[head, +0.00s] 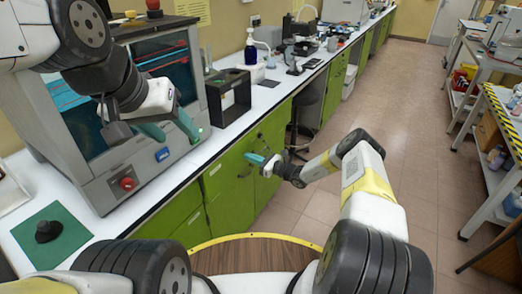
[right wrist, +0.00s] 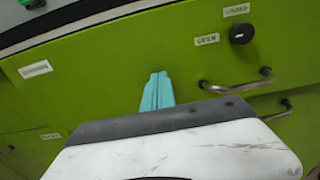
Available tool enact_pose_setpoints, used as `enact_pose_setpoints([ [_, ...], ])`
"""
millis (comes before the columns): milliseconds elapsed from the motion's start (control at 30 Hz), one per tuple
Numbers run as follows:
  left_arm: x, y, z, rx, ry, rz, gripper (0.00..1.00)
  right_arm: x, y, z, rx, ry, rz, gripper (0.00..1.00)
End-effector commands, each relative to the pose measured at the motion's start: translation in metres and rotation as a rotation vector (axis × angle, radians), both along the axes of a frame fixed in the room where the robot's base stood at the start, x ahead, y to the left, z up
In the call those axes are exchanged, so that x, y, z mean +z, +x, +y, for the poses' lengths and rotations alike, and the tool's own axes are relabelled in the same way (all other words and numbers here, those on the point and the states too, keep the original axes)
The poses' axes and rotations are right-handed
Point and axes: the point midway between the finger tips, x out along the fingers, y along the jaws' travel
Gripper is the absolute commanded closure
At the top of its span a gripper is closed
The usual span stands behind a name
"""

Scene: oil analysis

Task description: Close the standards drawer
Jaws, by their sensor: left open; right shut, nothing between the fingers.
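Green drawer fronts (head: 228,178) line the bench below the white worktop. In the right wrist view a wide green drawer front (right wrist: 110,65) shows a bar handle (right wrist: 235,85), a black round lock (right wrist: 241,33) and small labels, two reading LOCKED and OPEN. I cannot read which label names the standards drawer, nor tell how far any drawer stands out. My right gripper (head: 262,161) is shut and empty in front of the drawer fronts; its teal fingertips (right wrist: 158,80) point at the front, left of the handle. I cannot tell whether they touch it. My left gripper (head: 170,129) is open and empty before the grey cabinet.
The grey glass-fronted cabinet (head: 72,135) with a red button stands on the worktop (head: 185,165). A black open-fronted box (head: 229,98) stands beside it. A dark stool (head: 306,95) is by the bench. The aisle floor (head: 415,130) is clear; trolleys stand at the right.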

Motion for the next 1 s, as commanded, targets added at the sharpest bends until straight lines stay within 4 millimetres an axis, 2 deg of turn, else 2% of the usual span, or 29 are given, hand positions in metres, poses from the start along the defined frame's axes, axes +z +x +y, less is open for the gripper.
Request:
enact_pose_setpoints([
  [133,0.0,0.0,0.0,0.0,0.0,0.0,0.47,0.0,0.011,0.017,0.001,0.001,-0.001,1.0],
  [400,0.0,0.0,0.0,0.0,0.0,0.0,0.47,0.0,0.019,0.028,0.0,-0.001,0.0,1.0],
  [833,0.0,0.0,0.0,0.0,0.0,0.0,0.47,0.002,0.021,0.031,-0.002,-0.001,-0.001,1.0],
  [1000,0.0,0.0,0.0,0.0,0.0,0.0,0.47,0.002,0.018,0.023,-0.001,0.0,-0.001,1.0],
])
